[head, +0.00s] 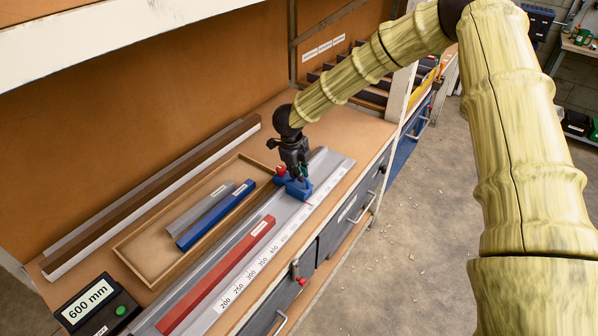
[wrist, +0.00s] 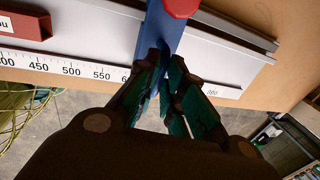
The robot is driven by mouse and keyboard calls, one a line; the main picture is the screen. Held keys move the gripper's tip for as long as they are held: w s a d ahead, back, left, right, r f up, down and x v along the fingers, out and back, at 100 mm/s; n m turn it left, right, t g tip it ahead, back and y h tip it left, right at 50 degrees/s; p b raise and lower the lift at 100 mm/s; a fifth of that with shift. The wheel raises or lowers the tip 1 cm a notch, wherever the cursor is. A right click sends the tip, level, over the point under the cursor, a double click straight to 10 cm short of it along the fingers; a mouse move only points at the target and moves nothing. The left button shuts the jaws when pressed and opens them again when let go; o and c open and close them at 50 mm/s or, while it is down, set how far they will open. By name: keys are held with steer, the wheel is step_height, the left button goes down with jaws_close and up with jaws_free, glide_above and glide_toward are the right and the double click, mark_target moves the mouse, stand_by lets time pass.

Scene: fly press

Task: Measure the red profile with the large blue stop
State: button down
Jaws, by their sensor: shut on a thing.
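The red profile (head: 218,279) lies lengthwise on the metal measuring rail (head: 332,163), along its printed scale. Its right end also shows at the upper left of the wrist view (wrist: 24,22). The large blue stop (head: 298,188) sits across the rail to the right of the red profile, with a clear gap between them. It has a red knob (head: 281,170), which shows at the top of the wrist view (wrist: 181,6). My gripper (head: 300,172) is shut on the blue stop (wrist: 160,38) from above. The display (head: 88,303) reads 600 mm.
A wooden tray (head: 141,272) behind the rail holds a grey and a blue profile (head: 216,215). Long brown, white and grey bars (head: 160,190) lie along the back wall. Drawers with handles are below the bench's front edge. A shelf rack stands at the far end.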

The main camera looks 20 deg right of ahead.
steer(key=s+a, duration=0.3)
steer(key=a, duration=0.1)
steer(key=s+a, duration=0.4)
steer(key=a, duration=0.1)
steer(key=s+a, duration=0.3)
steer(key=a, duration=0.1)
steer(key=shift+s+a, duration=0.2)
steer(key=shift+s, duration=0.05)
steer(key=c, duration=1.5)
jaws_free()
steer(key=r, duration=0.4)
steer(key=s+a+r, duration=0.1)
steer(key=r, duration=0.6)
steer(key=shift+s+a+r, duration=0.15)
steer(key=shift+a+r, duration=0.2)
steer(key=shift+a, duration=0.05)
